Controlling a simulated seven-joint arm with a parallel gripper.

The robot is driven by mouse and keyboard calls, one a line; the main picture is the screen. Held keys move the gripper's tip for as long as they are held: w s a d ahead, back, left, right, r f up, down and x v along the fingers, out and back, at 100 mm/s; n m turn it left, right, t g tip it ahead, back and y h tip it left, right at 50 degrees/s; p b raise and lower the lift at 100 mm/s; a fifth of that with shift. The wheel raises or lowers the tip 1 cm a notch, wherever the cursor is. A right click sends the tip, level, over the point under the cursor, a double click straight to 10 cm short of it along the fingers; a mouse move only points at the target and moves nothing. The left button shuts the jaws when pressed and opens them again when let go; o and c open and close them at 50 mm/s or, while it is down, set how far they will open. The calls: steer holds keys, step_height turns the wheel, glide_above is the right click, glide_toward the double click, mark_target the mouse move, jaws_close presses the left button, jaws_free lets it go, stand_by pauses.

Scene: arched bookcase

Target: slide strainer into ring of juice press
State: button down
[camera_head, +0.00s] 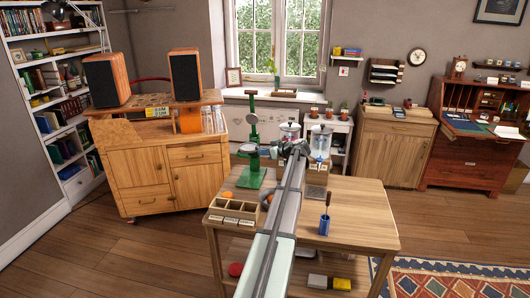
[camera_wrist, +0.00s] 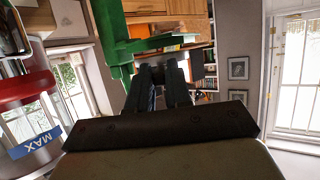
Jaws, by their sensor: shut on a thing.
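The green juice press (camera_head: 254,178) stands on the far left part of the wooden table, with a tall post and a ring arm at mid height. In the wrist view its green frame (camera_wrist: 113,35) fills the top, just beyond my fingers. My gripper (camera_head: 290,150) is at the right of the press, about level with its ring. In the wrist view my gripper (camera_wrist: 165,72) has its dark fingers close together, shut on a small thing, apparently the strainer. The strainer is mostly hidden by the fingers, and I cannot tell whether it touches the ring.
Clear dispensers (camera_head: 320,142) stand behind my gripper; one with a blue MAX label (camera_wrist: 38,142) is close at left in the wrist view. The table's right side is clear.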

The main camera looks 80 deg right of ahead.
steer(key=shift+f, duration=0.9)
steer(key=c, duration=1)
jaws_free()
steer(key=shift+o, duration=0.2)
steer(key=shift+s, duration=0.1)
steer(key=v, duration=1.3)
steer(key=shift+s+a, duration=0.2)
steer(key=shift+s, duration=0.1)
